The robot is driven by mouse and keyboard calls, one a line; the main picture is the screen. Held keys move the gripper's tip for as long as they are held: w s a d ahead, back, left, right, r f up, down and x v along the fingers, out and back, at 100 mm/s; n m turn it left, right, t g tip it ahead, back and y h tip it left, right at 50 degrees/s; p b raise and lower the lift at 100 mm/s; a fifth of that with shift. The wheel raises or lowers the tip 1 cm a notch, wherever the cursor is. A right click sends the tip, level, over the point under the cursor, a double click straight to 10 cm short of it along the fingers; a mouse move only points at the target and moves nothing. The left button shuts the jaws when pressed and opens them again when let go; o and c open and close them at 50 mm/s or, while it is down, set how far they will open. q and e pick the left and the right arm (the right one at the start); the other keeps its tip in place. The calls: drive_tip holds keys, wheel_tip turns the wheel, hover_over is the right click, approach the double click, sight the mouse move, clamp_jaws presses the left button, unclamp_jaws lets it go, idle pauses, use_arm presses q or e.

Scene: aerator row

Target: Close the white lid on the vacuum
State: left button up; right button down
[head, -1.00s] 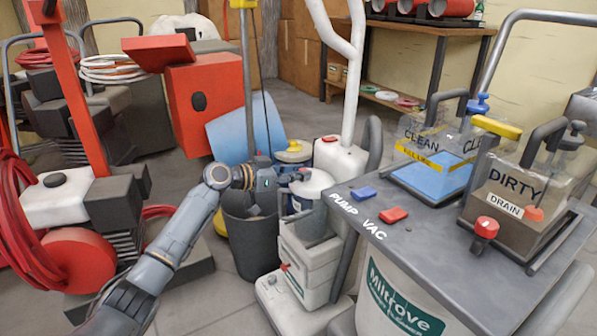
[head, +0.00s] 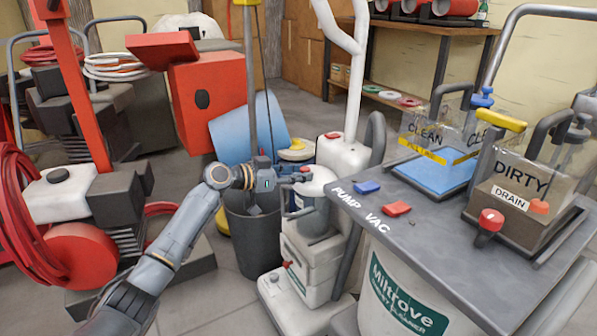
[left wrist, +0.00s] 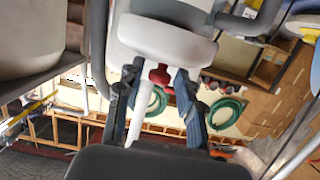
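The vacuum (head: 305,262) is a pale, boxy upright unit in the middle of the head view, with a grey canister at its top. Its white lid (head: 318,181) sits tilted above the canister opening; I cannot tell how wide the gap is. My left gripper (head: 288,179) is at the lid's left side. In the left wrist view the lid (left wrist: 165,38) is just beyond the fingertips, with a red knob (left wrist: 160,75) between the two spread fingers (left wrist: 157,80). The fingers appear apart from the knob. My right gripper is not in view.
A dark bin (head: 252,240) stands left of the vacuum. A grey-topped machine (head: 410,235) marked PUMP and VAC stands close on the right, with clear tanks on it. Red machines (head: 200,95) are at left. Some floor is bare behind.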

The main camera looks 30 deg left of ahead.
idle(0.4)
use_arm(q)
drive_tip(key=v, duration=1.2)
drive_tip(key=shift+s+f, duration=0.1)
drive_tip(key=shift+f, duration=0.05)
